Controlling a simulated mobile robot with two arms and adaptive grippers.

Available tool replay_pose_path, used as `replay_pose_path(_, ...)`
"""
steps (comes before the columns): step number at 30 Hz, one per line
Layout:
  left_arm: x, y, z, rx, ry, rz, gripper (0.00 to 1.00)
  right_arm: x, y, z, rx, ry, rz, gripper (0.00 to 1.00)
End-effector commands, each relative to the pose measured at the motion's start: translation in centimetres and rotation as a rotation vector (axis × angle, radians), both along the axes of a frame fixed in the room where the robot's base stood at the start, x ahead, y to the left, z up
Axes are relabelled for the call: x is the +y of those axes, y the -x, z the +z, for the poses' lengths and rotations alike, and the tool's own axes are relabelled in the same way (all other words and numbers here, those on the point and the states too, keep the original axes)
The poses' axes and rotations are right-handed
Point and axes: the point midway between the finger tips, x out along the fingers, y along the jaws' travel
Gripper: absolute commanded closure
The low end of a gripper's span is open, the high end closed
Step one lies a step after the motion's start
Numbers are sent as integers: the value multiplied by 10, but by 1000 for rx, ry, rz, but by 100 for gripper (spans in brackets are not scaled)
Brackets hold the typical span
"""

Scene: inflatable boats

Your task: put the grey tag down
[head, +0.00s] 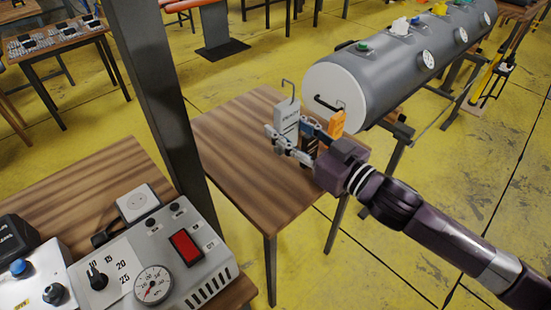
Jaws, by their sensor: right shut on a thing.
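The grey tag (287,117) is a light block with dark lettering and a thin wire hook on top. My right gripper (291,143) comes in from the lower right and is shut on the tag's lower part. The tag is upright over a small wooden table (232,150); the gripper hides its lower end, so I cannot tell whether it touches the table top. My left gripper is not in view.
An orange tag (338,123) shows just behind my right gripper, by the end of a large grey cylinder (400,62). A dark post (160,90) stands left of the small table. A control box (155,262) with gauge and red switch sits on the near table. The small table's left half is clear.

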Motion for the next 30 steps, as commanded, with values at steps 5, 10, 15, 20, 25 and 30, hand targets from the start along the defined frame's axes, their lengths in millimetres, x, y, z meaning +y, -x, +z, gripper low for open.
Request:
replay_pose_path(5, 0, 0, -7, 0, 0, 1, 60, 1, 1, -53, 8, -1, -2, 95)
replay_pose_path(10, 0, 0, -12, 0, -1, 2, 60, 0, 1, -98, 7, -1, -2, 95)
replay_pose_path(15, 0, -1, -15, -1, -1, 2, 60, 1, 1, -129, 4, -1, -1, 95)
replay_pose_path(20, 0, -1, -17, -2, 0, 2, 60, 1, 1, -141, 1, -1, -1, 95)
replay_pose_path(25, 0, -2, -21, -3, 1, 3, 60, 1, 1, -167, 4, -1, -2, 95)
replay_pose_path(30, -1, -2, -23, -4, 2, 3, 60, 0, 1, -182, 1, -1, -1, 95)
